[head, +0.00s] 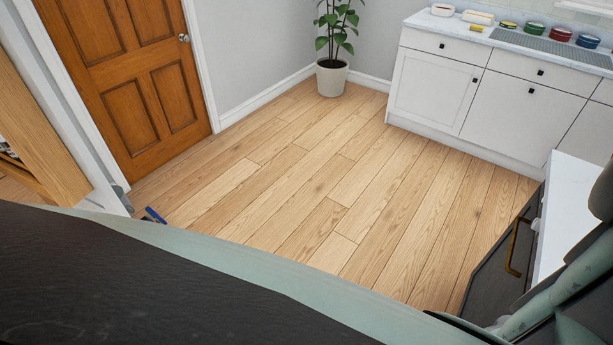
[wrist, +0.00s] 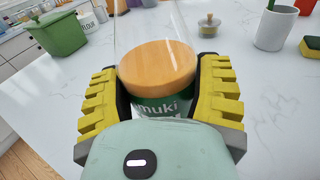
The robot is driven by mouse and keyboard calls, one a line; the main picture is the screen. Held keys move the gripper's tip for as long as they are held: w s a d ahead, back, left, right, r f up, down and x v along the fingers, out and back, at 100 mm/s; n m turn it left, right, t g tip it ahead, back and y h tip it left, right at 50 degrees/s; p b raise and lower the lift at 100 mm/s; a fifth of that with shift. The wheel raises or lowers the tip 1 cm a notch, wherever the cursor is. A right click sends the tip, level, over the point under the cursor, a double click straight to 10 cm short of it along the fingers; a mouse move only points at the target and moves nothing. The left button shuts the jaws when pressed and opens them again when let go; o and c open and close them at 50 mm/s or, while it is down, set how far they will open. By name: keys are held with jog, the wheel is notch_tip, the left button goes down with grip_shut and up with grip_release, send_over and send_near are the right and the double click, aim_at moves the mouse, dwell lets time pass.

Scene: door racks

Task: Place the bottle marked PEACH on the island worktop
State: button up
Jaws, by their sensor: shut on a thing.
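In the wrist view my gripper (wrist: 160,70) is shut on a container with a broad wooden lid (wrist: 158,64). Its green label (wrist: 160,106) reads "muki"; I cannot read PEACH on it. A yellow ribbed finger is on each side of it. It is over a white marbled worktop (wrist: 270,110). Its base is hidden, so I cannot tell whether it touches the worktop. In the head view a white top (head: 567,205) over a dark cabinet (head: 505,250) shows at the right, partly behind my arm.
On the marbled worktop are a green bin (wrist: 58,34), a small lidded pot (wrist: 209,26), a pale cup (wrist: 274,27) and a sponge (wrist: 311,46). Bare worktop lies to the right. The head view shows open wooden floor (head: 290,170), a potted plant (head: 332,78) and a closed door (head: 135,80).

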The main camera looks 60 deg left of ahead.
jog(key=shift+r, duration=0.1)
jog(key=o, duration=1.3)
jog(key=shift+f, duration=0.2)
